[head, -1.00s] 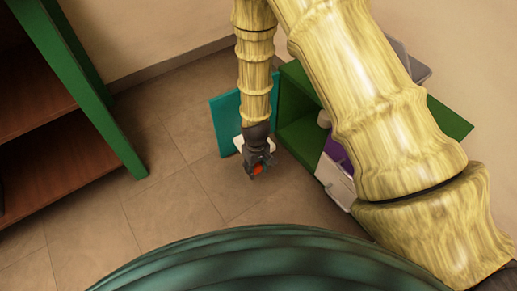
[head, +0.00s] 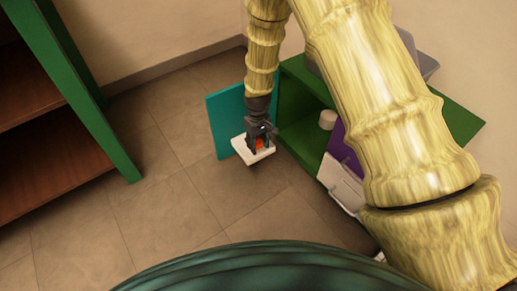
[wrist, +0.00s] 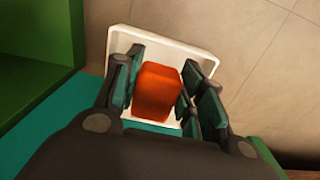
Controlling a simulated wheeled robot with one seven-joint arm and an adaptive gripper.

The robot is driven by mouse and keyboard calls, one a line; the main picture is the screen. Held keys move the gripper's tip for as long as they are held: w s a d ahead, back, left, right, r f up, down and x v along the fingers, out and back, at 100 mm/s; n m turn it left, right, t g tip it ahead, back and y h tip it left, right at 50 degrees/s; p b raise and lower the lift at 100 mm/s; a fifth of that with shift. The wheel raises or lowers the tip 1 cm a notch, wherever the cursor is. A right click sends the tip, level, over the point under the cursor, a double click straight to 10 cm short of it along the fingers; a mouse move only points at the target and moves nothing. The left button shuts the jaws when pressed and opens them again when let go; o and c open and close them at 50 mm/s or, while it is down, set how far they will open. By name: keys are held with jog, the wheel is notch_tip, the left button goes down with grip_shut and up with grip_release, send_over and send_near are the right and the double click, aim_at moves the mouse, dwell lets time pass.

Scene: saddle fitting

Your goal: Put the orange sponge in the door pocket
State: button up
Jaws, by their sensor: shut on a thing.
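My gripper (head: 260,140) is shut on the orange sponge (wrist: 157,92), which sits between its two fingers in the wrist view. The sponge also shows as a small orange patch in the head view (head: 260,144). The white door pocket (wrist: 203,55) is on the inner face of the teal door (head: 226,118). In the wrist view the pocket's rim surrounds the sponge and fingertips on the visible sides. In the head view the pocket (head: 245,153) is just below my gripper. I cannot tell how deep the sponge is in it.
A green shelf unit with brown boards (head: 50,145) stands at the left. The tiled floor (head: 160,200) between is clear.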

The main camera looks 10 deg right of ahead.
aim_at(258, 142)
jog(key=shift+f+b, duration=0.8)
jog(key=shift+f, duration=0.5)
jog(key=shift+f, duration=0.1)
jog(key=o, duration=1.1)
jog(key=shift+c, duration=0.2)
notch_tip(258, 142, up, 12)
jog(key=p, duration=0.7)
jog(key=s+d+f+m, duration=0.1)
jog(key=s+d+f, duration=0.2)
jog(key=s+f, duration=0.6)
jog(key=s+d+f+m, duration=0.1)
jog(key=s+d+f, duration=0.1)
jog(key=s, duration=1.3)
jog(key=s+d+f+m, duration=0.2)
jog(key=s+f, duration=0.1)
jog(key=s, duration=1.3)
jog(key=shift+d+f, duration=0.2)
jog(key=shift+f, duration=0.2)
